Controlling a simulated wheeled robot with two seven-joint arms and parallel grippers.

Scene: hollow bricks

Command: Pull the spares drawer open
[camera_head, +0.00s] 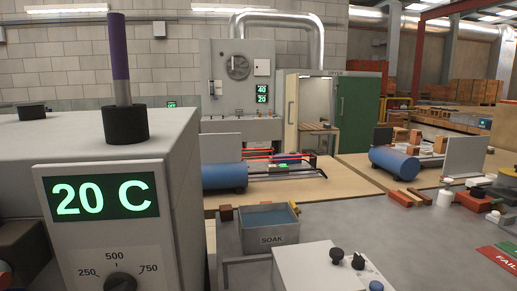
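I cannot make out a spares drawer in the head view; no drawer front or label for it shows. Neither of my grippers can be made out.
A grey box with a "20 C" display (105,196) and dial fills the left. A blue-lined SOAK tank (270,240) stands on the grey bench, behind a white box with knobs (325,268). A red FAIL mat (502,256) lies right.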

